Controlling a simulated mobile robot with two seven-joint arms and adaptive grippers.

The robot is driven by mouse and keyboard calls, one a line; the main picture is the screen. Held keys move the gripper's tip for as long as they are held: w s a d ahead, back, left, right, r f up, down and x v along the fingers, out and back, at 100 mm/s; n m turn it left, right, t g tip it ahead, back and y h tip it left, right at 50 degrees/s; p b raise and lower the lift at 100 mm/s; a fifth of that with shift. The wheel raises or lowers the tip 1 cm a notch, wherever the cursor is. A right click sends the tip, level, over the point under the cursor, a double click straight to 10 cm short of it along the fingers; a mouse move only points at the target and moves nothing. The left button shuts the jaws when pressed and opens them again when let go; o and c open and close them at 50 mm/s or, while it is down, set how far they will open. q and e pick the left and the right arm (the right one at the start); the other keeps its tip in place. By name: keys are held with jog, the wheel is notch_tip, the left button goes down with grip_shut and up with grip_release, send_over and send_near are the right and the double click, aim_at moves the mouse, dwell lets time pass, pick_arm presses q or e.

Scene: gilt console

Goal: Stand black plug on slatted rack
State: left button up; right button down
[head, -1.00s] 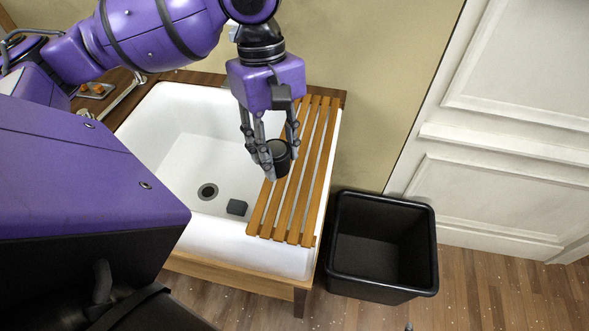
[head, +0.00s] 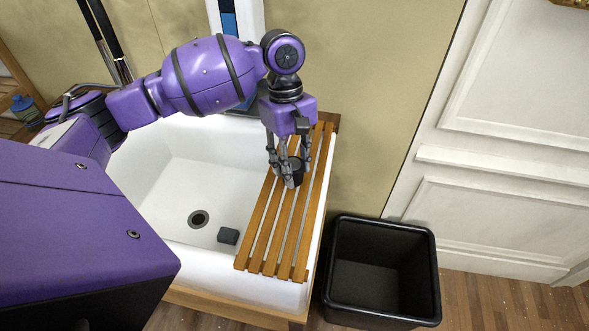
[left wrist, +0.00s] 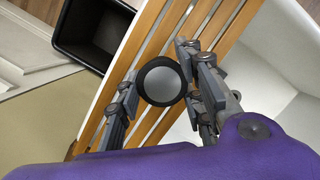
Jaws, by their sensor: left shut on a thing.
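The black plug (head: 297,172) is a short dark cylinder. It is upright between the fingers of my left gripper (head: 287,176), over the wooden slatted rack (head: 265,228) on the right side of the sink. The rack's slats (left wrist: 150,42) lie below. Whether the plug's underside touches the slats is hidden. My right gripper is in neither view.
The white sink (head: 180,205) has a drain (head: 198,218) and a small dark block (head: 228,236) on its floor. A black open bin (head: 383,270) stands on the floor right of the sink. A white panelled door (head: 500,150) is at the right.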

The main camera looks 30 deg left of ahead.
pick_arm(q)
jog(key=shift+x, duration=1.05)
jog(key=shift+w+a, duration=0.1)
jog(key=shift+a, duration=0.15)
jog(key=o, duration=1.2)
jog(key=shift+f, duration=0.15)
jog(key=v, duration=1.2)
jog(key=shift+p, duration=0.3)
